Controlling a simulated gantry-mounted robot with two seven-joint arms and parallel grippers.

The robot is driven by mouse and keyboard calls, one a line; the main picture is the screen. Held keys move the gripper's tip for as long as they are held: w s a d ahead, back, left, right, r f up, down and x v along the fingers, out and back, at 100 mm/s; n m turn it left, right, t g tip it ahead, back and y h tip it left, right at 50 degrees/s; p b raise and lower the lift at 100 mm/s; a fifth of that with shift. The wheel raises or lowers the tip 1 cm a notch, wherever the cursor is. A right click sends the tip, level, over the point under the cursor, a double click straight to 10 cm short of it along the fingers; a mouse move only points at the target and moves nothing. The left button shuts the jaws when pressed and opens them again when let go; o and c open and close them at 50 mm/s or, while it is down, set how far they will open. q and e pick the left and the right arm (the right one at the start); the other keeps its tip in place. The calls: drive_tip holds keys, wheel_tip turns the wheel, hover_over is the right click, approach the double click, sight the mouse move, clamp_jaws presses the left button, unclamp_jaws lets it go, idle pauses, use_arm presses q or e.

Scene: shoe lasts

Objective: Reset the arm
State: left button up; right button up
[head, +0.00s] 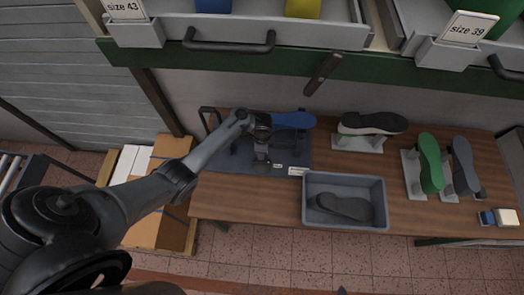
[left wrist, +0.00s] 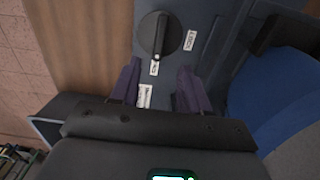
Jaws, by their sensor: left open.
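My left arm reaches in from the left in the head view. Its gripper (head: 261,156) is over the dark blue-grey panel (head: 298,157) at the left of the bench. In the left wrist view my left gripper (left wrist: 158,78) is open, with nothing between its fingers. A round black knob (left wrist: 160,36) with small white labels lies just beyond the fingertips. A blue shoe last (head: 294,120) is beside the gripper, partly hidden by the arm; it also shows in the left wrist view (left wrist: 270,95). My right gripper is out of view.
A grey bin (head: 310,211) holds a dark sole. Behind it a black shoe last (head: 373,123) rests on a stand. Green (head: 431,164) and grey (head: 463,163) lasts stand at the right. Drawers (head: 236,30) overhang the back. Cardboard boxes (head: 165,225) stand left of the bench.

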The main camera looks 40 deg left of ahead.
use_arm(q)
drive_tip(key=shift+s+f, duration=0.1)
drive_tip(key=shift+s, duration=0.05)
